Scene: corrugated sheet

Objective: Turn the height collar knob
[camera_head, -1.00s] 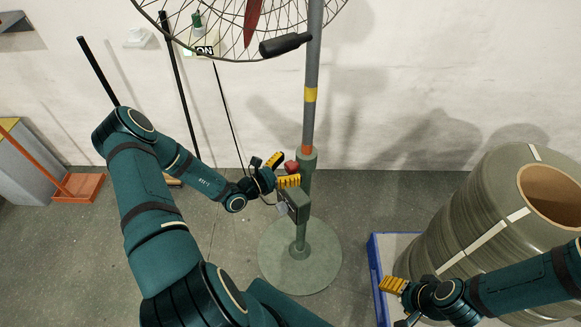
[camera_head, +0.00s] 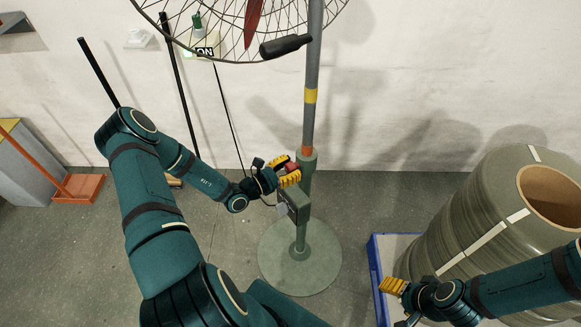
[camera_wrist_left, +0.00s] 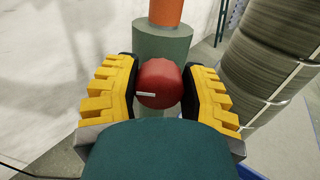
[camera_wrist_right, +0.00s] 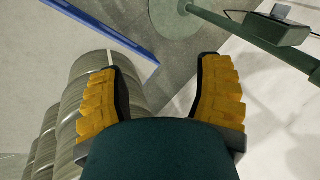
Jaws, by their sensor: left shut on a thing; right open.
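The red height collar knob (camera_wrist_left: 159,84) sits on the side of the green collar (camera_wrist_left: 162,42) of the fan stand, with a pale mark line near its lower left. In the head view the knob (camera_head: 291,167) is partly hidden by the yellow fingers. My left gripper (camera_head: 285,171) has come in from the left and is shut on the knob, one finger on each side, as the left wrist view also shows. My right gripper (camera_head: 393,287) is open and empty at the lower right, in front of the big roll; both its fingers show apart in the right wrist view (camera_wrist_right: 160,95).
The stand's pole (camera_head: 312,65) rises to a wire fan cage (camera_head: 200,40) with a black handle. A large corrugated roll (camera_head: 470,230) stands on a blue-edged pallet (camera_head: 377,275) at right.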

